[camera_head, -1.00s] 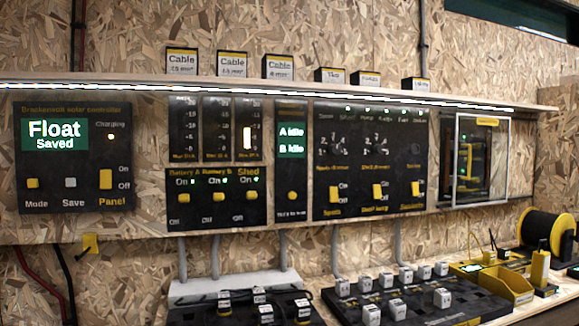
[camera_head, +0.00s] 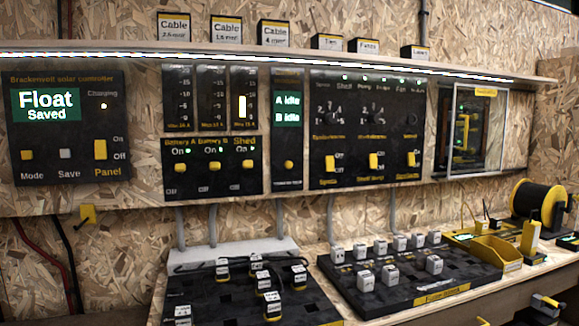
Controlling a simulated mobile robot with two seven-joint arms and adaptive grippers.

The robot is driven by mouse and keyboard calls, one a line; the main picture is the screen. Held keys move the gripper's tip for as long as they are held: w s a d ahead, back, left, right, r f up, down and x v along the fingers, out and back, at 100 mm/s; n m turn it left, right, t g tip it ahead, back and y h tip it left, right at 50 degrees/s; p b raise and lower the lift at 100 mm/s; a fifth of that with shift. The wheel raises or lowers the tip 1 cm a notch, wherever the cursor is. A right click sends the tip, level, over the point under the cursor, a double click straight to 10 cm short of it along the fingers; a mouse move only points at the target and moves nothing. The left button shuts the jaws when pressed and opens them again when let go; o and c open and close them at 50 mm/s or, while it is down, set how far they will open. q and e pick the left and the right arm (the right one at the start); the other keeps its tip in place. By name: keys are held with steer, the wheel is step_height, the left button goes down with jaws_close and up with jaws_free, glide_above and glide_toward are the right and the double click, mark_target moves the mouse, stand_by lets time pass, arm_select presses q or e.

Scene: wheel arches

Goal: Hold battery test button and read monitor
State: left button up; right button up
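The battery monitor (camera_head: 288,112) is a narrow black panel whose green displays read "A idle" and "B idle". Its yellow test button (camera_head: 288,165) sits low on the same panel, above a small label too blurred to read. Nothing touches the button. Neither of my grippers shows in the head view.
The solar controller (camera_head: 68,125) at left reads "Float Saved". A switch panel (camera_head: 215,166) and meters (camera_head: 212,100) are left of the monitor, a larger switch panel (camera_head: 340,160) right. Black trays (camera_head: 232,298) (camera_head: 405,292) of labelled blocks cover the bench below.

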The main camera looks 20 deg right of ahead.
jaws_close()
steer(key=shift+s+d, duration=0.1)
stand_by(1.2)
